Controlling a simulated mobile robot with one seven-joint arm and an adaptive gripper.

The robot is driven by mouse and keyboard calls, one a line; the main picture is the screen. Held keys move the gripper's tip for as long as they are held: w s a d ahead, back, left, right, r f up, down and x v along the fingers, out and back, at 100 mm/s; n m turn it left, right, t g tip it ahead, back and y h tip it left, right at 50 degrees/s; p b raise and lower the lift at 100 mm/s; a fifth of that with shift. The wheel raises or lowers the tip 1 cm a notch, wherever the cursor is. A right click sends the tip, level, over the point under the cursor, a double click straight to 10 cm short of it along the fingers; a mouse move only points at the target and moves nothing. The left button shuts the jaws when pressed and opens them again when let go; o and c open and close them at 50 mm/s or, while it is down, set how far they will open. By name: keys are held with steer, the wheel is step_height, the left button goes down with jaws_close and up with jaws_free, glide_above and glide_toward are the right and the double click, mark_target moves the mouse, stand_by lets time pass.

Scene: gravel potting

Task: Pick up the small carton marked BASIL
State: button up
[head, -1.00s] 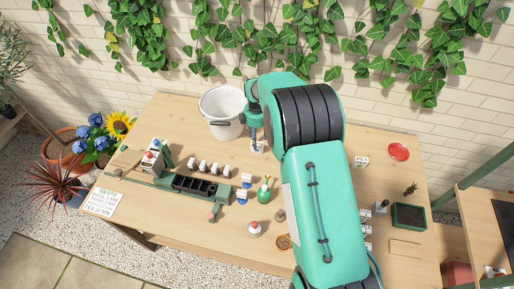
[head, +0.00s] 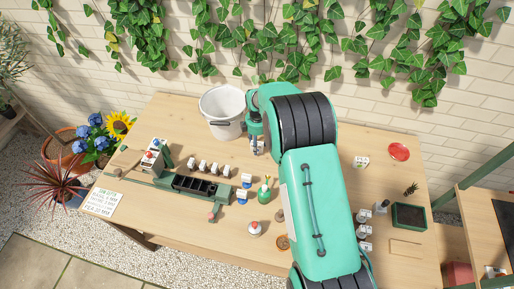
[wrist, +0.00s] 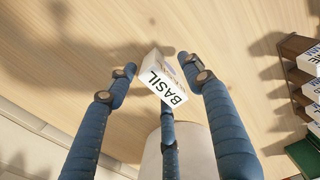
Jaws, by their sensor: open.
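The small white carton marked BASIL (wrist: 163,80) stands on the wooden table in the wrist view, with its black lettering facing me at a slant. My gripper (wrist: 160,78) has blue jointed fingers spread around the carton, open, with clear gaps at left and right. The carton's top overlaps the tip of the lower finger; I cannot tell whether they touch. In the head view my gripper (head: 256,146) points down beside the white bucket, and part of the carton (head: 260,147) shows at its fingertips.
The white bucket (head: 222,112) stands close to the left of my gripper. A row of small cartons (head: 208,168) and a green trough (head: 195,186) lie nearer on the left. A brown rack with cartons (wrist: 309,60) is at the right in the wrist view. A red dish (head: 399,152) lies far right.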

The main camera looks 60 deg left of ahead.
stand_by(0.5)
steer(key=c, duration=1.2)
